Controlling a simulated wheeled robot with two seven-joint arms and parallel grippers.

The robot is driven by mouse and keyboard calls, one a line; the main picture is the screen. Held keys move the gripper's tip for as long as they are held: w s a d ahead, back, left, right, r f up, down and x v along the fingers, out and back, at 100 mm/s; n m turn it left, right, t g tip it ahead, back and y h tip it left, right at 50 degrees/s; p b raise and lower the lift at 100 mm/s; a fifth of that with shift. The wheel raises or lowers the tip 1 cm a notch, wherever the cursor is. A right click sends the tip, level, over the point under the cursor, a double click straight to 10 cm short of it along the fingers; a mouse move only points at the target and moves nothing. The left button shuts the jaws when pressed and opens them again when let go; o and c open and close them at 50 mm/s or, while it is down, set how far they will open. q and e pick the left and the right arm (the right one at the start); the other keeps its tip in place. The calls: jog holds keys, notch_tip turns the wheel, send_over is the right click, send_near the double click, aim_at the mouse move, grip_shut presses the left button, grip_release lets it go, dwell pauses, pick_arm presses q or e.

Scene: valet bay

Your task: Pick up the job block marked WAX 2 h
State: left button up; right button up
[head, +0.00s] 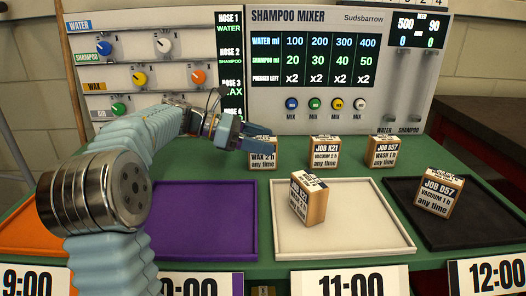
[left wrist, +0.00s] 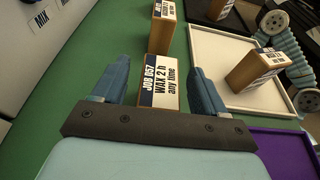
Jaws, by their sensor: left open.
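The job block marked WAX 2 h (head: 263,161) stands on the green bench before the mixer panel, partly hidden by my left gripper in the head view. In the left wrist view the same block (left wrist: 160,82) shows its label JOB D57, WAX 2 h, any time. My left gripper (head: 259,137) is open at the block's top. Its fingers (left wrist: 160,72) appear on either side of the block in the left wrist view, with gaps beside it. I cannot tell whether they touch it. My right gripper does not show.
Blocks for VACUUM 2 h (head: 324,154) and WASH 1 h (head: 382,154) stand to the right. A tilted block (head: 308,200) is in the white tray (head: 370,244); another block (head: 440,193) is in the black tray (head: 490,240). The purple tray (head: 205,225) and orange tray (head: 25,235) look empty.

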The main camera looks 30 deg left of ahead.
pick_arm(q)
jog(key=shift+x, duration=1.2)
jog(key=shift+c, duration=0.2)
jog(key=shift+r, duration=0.1)
jog(key=c, duration=1.1)
